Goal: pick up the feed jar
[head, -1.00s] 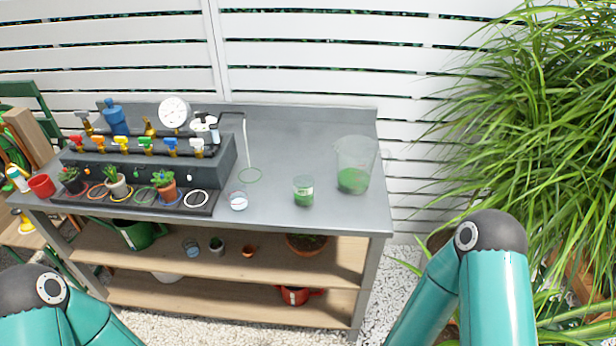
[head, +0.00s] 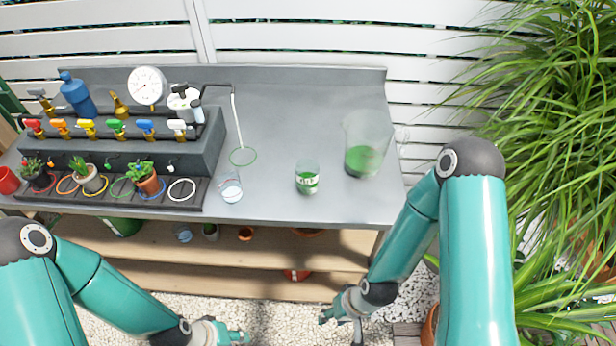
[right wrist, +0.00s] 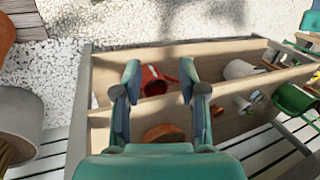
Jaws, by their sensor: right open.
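The feed jar seems to be the small clear jar (head: 307,178) with green contents and a pale label. It stands upright on the grey bench top (head: 270,120), right of centre in the head view. My right gripper (head: 340,325) is open and empty, low in front of the bench and well apart from the jar. It also shows in the right wrist view (right wrist: 159,72), facing the lower shelves; the jar is not visible there. My left gripper (head: 232,337) is at the bottom edge of the head view, partly cut off, its jaws unclear.
A large clear beaker (head: 367,150) with green contents stands right of the jar. A small glass (head: 231,190) stands to its left, near the front edge. A valve manifold (head: 120,150) and potted plants fill the left side. A red can (right wrist: 153,80) sits on a shelf.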

